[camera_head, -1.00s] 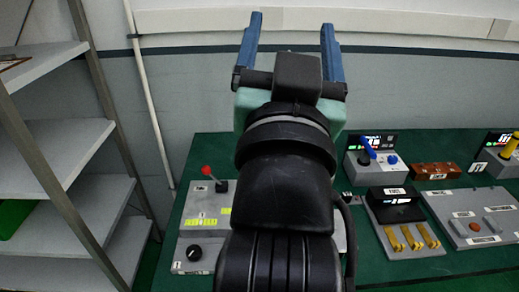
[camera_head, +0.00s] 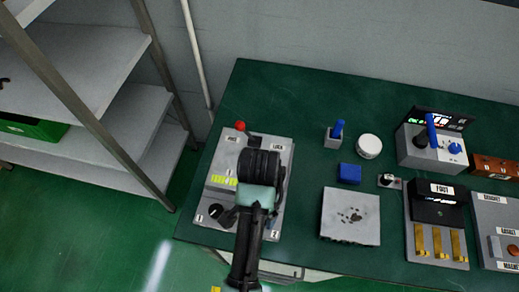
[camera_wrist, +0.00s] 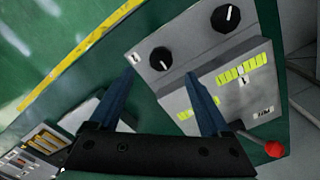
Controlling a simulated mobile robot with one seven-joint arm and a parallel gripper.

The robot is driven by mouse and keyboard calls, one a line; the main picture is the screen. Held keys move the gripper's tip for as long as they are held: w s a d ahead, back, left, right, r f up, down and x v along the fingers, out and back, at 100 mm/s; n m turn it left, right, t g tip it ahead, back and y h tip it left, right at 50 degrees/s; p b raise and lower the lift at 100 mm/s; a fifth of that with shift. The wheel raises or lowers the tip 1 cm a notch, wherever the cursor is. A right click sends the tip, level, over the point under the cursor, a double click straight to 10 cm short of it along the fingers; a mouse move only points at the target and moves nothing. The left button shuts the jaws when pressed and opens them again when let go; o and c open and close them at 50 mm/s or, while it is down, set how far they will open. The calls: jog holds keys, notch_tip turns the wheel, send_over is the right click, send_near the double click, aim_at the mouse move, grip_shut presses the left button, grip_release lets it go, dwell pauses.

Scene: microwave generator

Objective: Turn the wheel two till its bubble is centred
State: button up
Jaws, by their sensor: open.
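The grey panel (camera_head: 267,136) has two black dial wheels and yellow-green bubble levels. In the wrist view, wheel two (camera_wrist: 160,59) shows a white pointer line and lies just beyond the fingertips of my gripper (camera_wrist: 161,77), apart from them as far as I can tell. The blue fingers are open and empty. Wheel one (camera_wrist: 225,18) sits to the upper right and also shows in the head view (camera_head: 216,211). The level near wheel two (camera_wrist: 187,114) is partly behind the right finger; its bubble is too small to read. In the head view my arm hides wheel two.
A red-tipped lever (camera_head: 240,126) rises from the panel's far left corner. To the right stand a blue block (camera_head: 349,173), a white round jar (camera_head: 368,146), a grey plate (camera_head: 349,217) and a unit with yellow prongs (camera_head: 436,243). Shelves (camera_head: 105,110) stand at left.

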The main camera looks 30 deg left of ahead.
notch_tip(320, 180, down, 8)
jog(key=shift+w, duration=0.1)
dwell(0.4)
grip_shut()
